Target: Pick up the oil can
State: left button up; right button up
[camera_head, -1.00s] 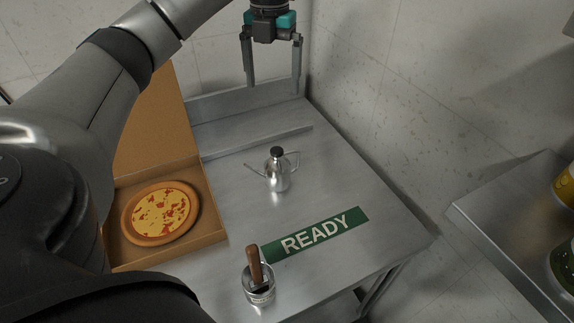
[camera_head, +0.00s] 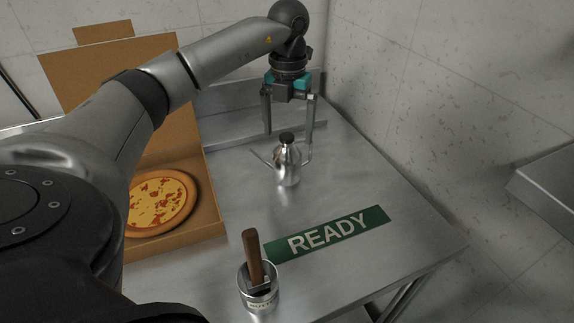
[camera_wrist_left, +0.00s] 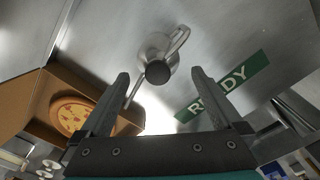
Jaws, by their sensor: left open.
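The oil can (camera_head: 287,163) is a shiny silver can with a dark cap, a thin spout to the left and a handle to the right. It stands upright on the metal table. My left gripper (camera_head: 289,131) is open and points down, close above the can's top in the head view. In the left wrist view the can (camera_wrist_left: 157,58) shows between and beyond the two fingertips (camera_wrist_left: 160,82), its dark cap toward me and its handle away. The fingers do not appear to grip it. My right gripper is not in view.
An open pizza box (camera_head: 211,201) with a pizza (camera_head: 160,203) lies left of the can. A green READY sign (camera_head: 330,233) lies in front. A metal tin (camera_head: 258,297) with a wooden-handled tool stands at the front edge. A wall (camera_head: 440,90) rises on the right.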

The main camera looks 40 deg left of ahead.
aim_at(287, 151)
pick_arm(q)
jog(key=shift+f, duration=1.3)
notch_tip(287, 151, down, 4)
jog(key=shift+a+r+b, duration=0.15)
jog(key=shift+b, duration=0.65)
jog(key=shift+f, duration=0.35)
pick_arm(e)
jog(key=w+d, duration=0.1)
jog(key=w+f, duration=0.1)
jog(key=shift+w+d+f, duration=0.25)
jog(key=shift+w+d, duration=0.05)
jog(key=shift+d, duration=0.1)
pick_arm(q)
jog(key=shift+c, duration=0.4)
jog(key=shift+r, duration=0.15)
jog(key=c, duration=1.2)
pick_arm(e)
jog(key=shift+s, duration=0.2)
